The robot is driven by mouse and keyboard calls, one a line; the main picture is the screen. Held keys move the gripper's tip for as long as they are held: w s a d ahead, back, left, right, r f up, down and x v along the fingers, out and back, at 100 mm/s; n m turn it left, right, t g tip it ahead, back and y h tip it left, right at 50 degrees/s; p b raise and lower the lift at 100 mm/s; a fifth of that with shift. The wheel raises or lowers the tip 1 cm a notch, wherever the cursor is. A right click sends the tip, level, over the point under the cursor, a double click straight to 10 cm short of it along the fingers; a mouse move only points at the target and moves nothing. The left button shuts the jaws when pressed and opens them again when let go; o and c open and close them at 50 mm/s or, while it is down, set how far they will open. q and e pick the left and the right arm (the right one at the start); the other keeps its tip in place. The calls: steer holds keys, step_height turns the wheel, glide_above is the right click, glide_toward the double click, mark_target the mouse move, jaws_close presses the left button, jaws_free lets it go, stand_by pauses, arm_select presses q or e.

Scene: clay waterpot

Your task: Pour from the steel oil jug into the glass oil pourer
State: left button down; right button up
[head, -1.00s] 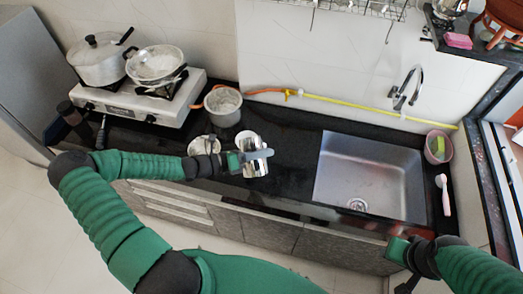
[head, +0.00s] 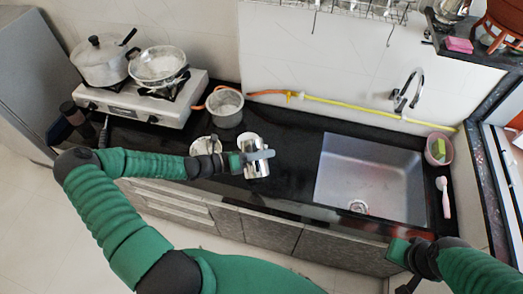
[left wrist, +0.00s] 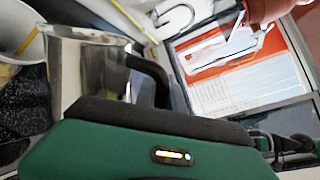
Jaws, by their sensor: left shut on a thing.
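The steel oil jug (head: 257,170) is a shiny metal vessel over the black counter, left of the sink. My left gripper (head: 258,156) is shut on it, with a finger across its side. In the left wrist view the jug (left wrist: 90,75) stands just beyond the dark gripper pads (left wrist: 150,118), and looks tilted in that picture. Whether its base touches the counter cannot be told. I cannot make out the glass oil pourer; it may be hidden by the jug or gripper. My right gripper (head: 400,252) is at the counter's front edge, right of centre, and its jaws are unclear.
A pale bowl or plate (head: 203,146) sits beside my left wrist, and a metal pot (head: 225,110) stands behind it. The stove (head: 135,104) with pans is at the left. The sink (head: 370,178) is to the right. The black counter (head: 292,150) is clear between jug and sink.

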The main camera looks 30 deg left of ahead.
arm_select(q)
steer(key=shift+w+r+p, duration=0.1)
steer(key=shift+r+p, duration=0.05)
steer(key=shift+p, duration=0.35)
stand_by(0.7)
steer(key=shift+a+n+p, duration=0.1)
steer(key=shift+n+p, duration=0.2)
steer(key=shift+w+a+r+p, duration=0.1)
steer(key=shift+w+p, duration=0.05)
steer(key=shift+p, duration=0.25)
stand_by(1.0)
steer(key=shift+w+a+r+n+p, duration=0.1)
steer(key=shift+n+p, duration=0.2)
steer(key=shift+p, duration=0.2)
stand_by(0.5)
